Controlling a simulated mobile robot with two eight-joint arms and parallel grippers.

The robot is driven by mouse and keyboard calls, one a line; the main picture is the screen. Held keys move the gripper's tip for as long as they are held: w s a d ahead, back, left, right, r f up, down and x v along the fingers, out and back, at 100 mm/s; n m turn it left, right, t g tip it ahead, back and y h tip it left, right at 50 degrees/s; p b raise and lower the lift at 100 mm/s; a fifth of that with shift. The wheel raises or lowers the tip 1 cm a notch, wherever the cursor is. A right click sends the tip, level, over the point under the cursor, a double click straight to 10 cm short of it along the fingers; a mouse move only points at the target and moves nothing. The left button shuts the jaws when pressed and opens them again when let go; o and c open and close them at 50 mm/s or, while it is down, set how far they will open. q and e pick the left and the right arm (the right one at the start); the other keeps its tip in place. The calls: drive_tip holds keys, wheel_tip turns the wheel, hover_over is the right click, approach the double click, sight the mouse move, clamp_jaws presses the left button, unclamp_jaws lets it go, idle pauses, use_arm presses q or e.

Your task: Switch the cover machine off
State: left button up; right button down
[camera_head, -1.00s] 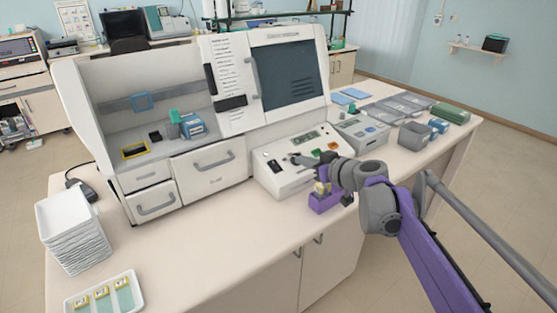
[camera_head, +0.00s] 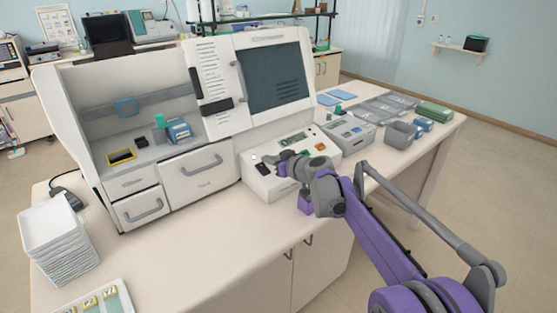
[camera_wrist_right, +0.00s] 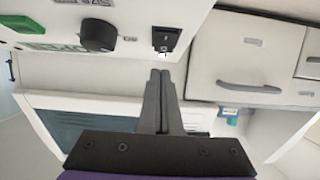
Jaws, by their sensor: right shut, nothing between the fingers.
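The cover machine (camera_head: 218,122) is a large white unit on the bench, with a sloped control box (camera_head: 262,184) at its front right. In the right wrist view the panel appears upside down. It carries a black rocker switch (camera_wrist_right: 166,39) marked in white, beside a round black knob (camera_wrist_right: 98,35). My right gripper (camera_wrist_right: 159,72) is shut and empty, its fingertips just short of the switch in that picture; I cannot tell whether they touch it. In the head view my right gripper (camera_head: 272,155) is over the left part of the control box. My left gripper is out of view.
A green button (camera_wrist_right: 56,23) lies past the knob. A stack of white trays (camera_head: 58,240) and a slide tray (camera_head: 122,288) stand on the left of the bench. A grey device (camera_head: 347,133) and bins (camera_head: 398,133) stand to the right. The front bench top is clear.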

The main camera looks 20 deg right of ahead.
sight(261, 163)
drive_tip(key=shift+w+a+f, duration=0.1)
drive_tip(key=shift+w+f, duration=0.15)
drive_tip(key=shift+f, duration=0.35)
drive_tip(key=shift+w+a+f, duration=0.1)
drive_tip(key=shift+w+f, duration=0.15)
drive_tip(key=shift+f, duration=0.3)
drive_tip(key=shift+w+p, duration=0.1)
drive_tip(key=shift+p, duration=0.3)
drive_tip(key=shift+w+f, duration=0.15)
drive_tip(key=shift+f, duration=0.05)
drive_tip(key=shift+r, duration=0.2)
drive_tip(key=shift+r+p, duration=0.6)
drive_tip(key=shift+r, duration=0.05)
